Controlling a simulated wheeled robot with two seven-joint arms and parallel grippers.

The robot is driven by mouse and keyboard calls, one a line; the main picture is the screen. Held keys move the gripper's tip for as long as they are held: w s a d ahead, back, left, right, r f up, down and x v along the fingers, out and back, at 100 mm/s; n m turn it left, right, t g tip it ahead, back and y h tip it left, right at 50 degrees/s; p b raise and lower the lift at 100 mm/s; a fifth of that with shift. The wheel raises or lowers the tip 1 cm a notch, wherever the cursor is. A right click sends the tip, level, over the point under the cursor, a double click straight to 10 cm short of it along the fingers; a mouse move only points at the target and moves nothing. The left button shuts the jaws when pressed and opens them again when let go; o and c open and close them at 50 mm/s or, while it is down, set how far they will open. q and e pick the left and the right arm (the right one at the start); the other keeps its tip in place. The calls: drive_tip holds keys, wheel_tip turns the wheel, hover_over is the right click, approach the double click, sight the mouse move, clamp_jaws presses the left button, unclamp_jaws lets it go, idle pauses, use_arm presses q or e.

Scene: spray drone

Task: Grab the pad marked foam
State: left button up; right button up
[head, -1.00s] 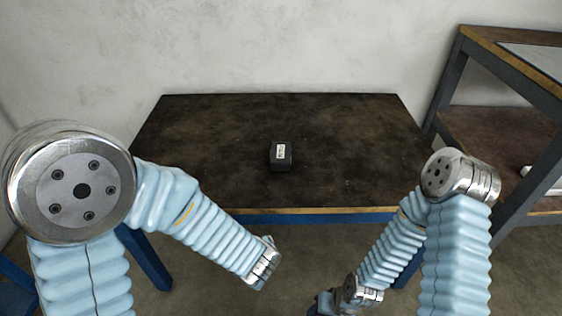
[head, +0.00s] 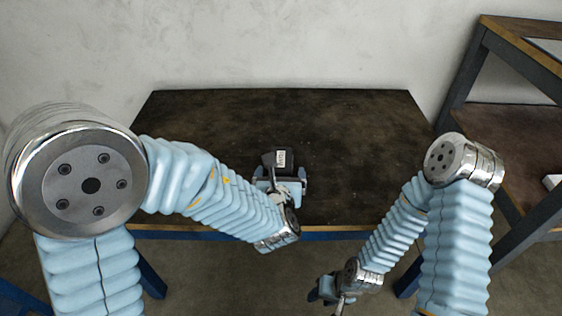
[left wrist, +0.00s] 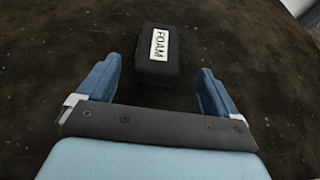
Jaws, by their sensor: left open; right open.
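The black foam pad (head: 271,158) lies on the dark table top, near its middle. In the left wrist view the pad (left wrist: 157,70) shows a white label reading FOAM. My left gripper (head: 280,172) is open over the table, just on the near side of the pad. In the left wrist view the pad lies ahead of and between the two blue fingers (left wrist: 157,82), apart from both. My right gripper (head: 328,297) is open and empty, low in front of the table's near edge; its fingers show only in part.
The table (head: 370,150) has a bare dark top with free room around the pad. A shelf unit (head: 495,120) with dark legs stands at the right. A pale wall (head: 270,45) rises behind the table.

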sight(281, 160)
use_arm(q)
drive_tip(key=x, duration=0.5)
drive_tip(key=p+x, duration=0.1)
drive_tip(key=x, duration=0.2)
drive_tip(key=shift+w+a+r, duration=0.15)
drive_tip(key=shift+w+r, duration=0.05)
drive_tip(key=shift+r, duration=0.1)
drive_tip(key=c, duration=1)
